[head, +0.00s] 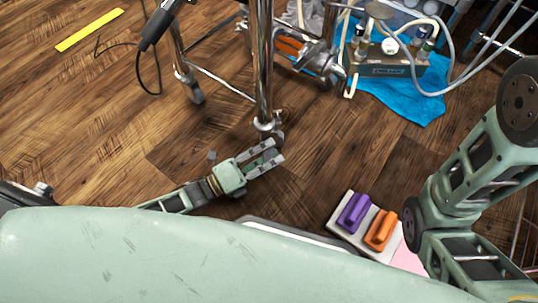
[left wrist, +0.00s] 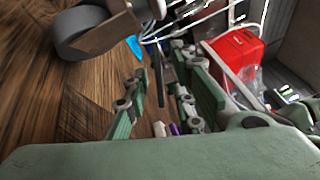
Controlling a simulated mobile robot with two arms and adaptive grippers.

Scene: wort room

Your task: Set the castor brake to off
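A chrome upright (head: 263,75) comes down to a castor (head: 268,127), which is partly hidden by my left gripper in the head view. My left gripper (head: 278,150) is low over the wooden floor, just in front of this castor, with its two fingers apart and nothing between them. In the left wrist view a grey castor wheel (left wrist: 82,32) shows at the upper left, outside the open fingers (left wrist: 160,62). I cannot make out the brake's position. My right arm comes in at the right of the head view, but its gripper is not visible.
Another castor (head: 194,92) stands farther back left. Purple (head: 354,212) and orange (head: 381,230) handled blocks are at the front right. Floor left of the gripper is mostly clear.

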